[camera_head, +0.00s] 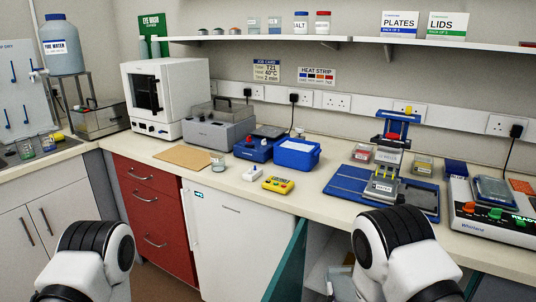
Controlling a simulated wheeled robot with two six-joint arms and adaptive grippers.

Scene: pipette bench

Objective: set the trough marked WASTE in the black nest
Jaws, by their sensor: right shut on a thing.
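A small grey trough (382,189) with a white label shows at the blue deck (345,187) on the right part of the bench. Its lettering is too small to read surely. My right gripper (385,177) is shut at this trough; its fingers are small and hard to make out, and my right arm covers part of the view in front. I cannot tell whether the trough touches the deck. A dark area (422,198) on the deck's right side may be the black nest.
A blue stand (398,127) rises behind the deck, with small clear boxes (423,165) beside it. A scale-like device (493,218) stands at right. A teal door (287,264) stands open below the bench.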

